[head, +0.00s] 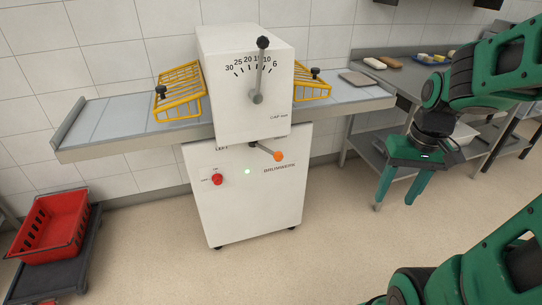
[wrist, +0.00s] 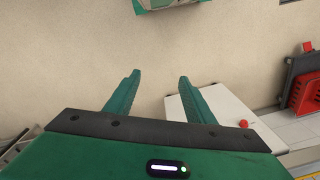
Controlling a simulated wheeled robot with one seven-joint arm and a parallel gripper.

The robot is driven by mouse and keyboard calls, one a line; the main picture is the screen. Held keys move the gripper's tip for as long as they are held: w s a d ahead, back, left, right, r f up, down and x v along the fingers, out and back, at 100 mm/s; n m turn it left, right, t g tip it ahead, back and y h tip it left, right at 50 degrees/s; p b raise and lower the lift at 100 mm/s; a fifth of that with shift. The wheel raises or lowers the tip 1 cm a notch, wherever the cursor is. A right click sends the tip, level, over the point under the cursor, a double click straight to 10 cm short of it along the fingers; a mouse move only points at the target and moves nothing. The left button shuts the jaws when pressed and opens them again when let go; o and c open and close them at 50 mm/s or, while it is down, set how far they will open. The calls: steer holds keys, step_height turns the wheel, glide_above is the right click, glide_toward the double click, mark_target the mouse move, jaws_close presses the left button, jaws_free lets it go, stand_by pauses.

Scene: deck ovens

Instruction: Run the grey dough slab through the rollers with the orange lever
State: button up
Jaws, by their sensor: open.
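The grey dough slab (head: 358,79) lies flat on the right belt table (head: 335,96) of the white dough sheeter (head: 245,85), right of the right yellow guard. The orange-tipped lever (head: 277,156) sticks out from the front of the machine below the dial, angled to the right. The rollers are hidden inside the housing. A black-knobbed dial lever (head: 262,43) stands upright on the scale. My gripper (head: 402,203) hangs in the air to the right of the machine, apart from lever and slab. Its fingers are spread and empty, also in the wrist view (wrist: 156,95).
Yellow wire guards (head: 180,92) sit on both sides of the housing. A red knob (head: 217,179) is on the front panel. A red crate (head: 50,228) on a dark dolly stands at left. A steel table (head: 405,80) with bread is at back right. The floor in front is clear.

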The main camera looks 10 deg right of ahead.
steer(key=w+a+f+n+t+y, duration=0.1)
steer(key=w+a+f+n+y, duration=0.15)
steer(key=w+f, duration=0.35)
steer(key=w+a+f+n+y, duration=0.1)
steer(key=w+a+f, duration=0.2)
steer(key=w, duration=0.6)
steer(key=m+t+y, duration=0.5)
steer(key=t+y, duration=0.3)
steer(key=t, duration=0.4)
glide_toward(270, 152)
steer(key=shift+n, duration=0.25)
steer(key=x, duration=1)
steer(key=shift+w+f, duration=0.1)
steer(key=shift+f, duration=0.2)
steer(key=shift+c, duration=0.3)
